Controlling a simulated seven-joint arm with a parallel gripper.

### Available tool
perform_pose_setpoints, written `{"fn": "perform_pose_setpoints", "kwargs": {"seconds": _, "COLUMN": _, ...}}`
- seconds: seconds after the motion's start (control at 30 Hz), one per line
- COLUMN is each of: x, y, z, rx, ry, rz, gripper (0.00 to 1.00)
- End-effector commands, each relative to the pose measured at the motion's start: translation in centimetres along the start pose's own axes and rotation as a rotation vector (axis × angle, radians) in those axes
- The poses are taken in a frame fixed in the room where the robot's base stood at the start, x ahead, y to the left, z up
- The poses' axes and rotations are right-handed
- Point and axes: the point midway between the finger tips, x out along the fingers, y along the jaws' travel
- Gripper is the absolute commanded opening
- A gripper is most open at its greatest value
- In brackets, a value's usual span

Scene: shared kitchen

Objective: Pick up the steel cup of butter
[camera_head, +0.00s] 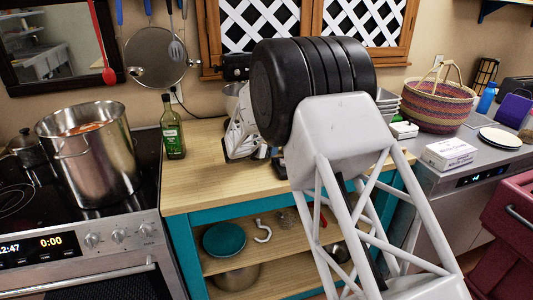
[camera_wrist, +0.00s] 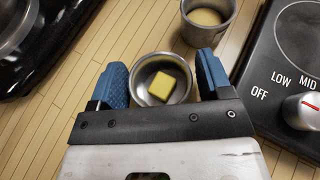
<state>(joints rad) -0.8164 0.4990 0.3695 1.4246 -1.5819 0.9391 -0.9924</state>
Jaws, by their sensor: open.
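A small round steel cup (camera_wrist: 179,66) with a yellow block of butter (camera_wrist: 162,86) in it stands on the wooden counter in the wrist view. My gripper (camera_wrist: 162,75) is open, with one blue finger on each side of the cup. The cup lies between the fingers; I cannot tell whether either finger touches it. In the head view my arm hides the cup, and the fingertips do not show clearly.
Another steel cup (camera_wrist: 208,18) with pale contents stands just beyond the butter cup. A dark appliance with a knob (camera_wrist: 304,110) is at the right. In the head view, a green bottle (camera_head: 172,130) and a large pot (camera_head: 88,155) stand to the left.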

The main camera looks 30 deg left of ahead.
Motion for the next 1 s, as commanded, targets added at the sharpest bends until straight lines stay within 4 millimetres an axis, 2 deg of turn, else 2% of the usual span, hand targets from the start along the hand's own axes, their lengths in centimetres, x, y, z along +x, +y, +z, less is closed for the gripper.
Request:
{"fn": "perform_pose_setpoints", "kwargs": {"seconds": 0.27, "x": -0.03, "y": 0.0, "z": 0.0, "rx": 0.0, "ry": 0.0, "rz": 0.0, "gripper": 0.71}}
{"fn": "perform_pose_setpoints", "kwargs": {"seconds": 0.5, "x": -0.03, "y": 0.0, "z": 0.01, "rx": 0.0, "ry": 0.0, "rz": 0.0, "gripper": 0.34}}
{"fn": "perform_pose_setpoints", "kwargs": {"seconds": 0.83, "x": -0.1, "y": 0.01, "z": 0.18, "rx": 0.001, "ry": -0.001, "rz": 0.0, "gripper": 0.33}}
{"fn": "perform_pose_setpoints", "kwargs": {"seconds": 1.0, "x": -0.4, "y": -0.02, "z": 0.94, "rx": 0.002, "ry": -0.002, "rz": 0.0, "gripper": 0.33}}
